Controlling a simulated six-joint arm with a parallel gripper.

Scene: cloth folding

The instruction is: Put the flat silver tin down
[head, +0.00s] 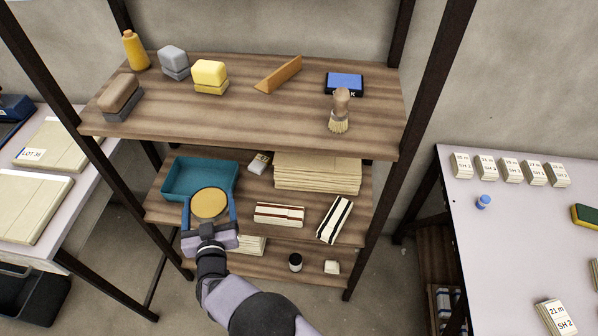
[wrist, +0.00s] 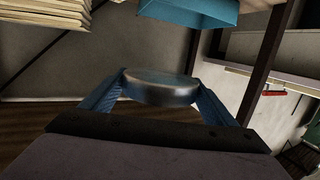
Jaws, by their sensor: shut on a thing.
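The flat silver tin (wrist: 161,88) is round and shallow, with a shiny metal side in the wrist view. In the head view its top (head: 209,204) looks golden-tan. My gripper (head: 209,208) is shut on the tin, with one blue finger on each side of it. In the head view the tin overlaps the front of the teal tray (head: 172,178) on the middle shelf. In the wrist view a blue-teal thing, likely that tray (wrist: 190,12), is at the top edge, apart from the tin. The tray looks empty where I see into it.
The middle shelf (head: 160,212) also holds a stack of boards (head: 318,172), a small block (head: 259,163) and two striped bundles (head: 279,214) (head: 334,219). Dark posts (head: 375,240) frame the rack. Tables stand left and right.

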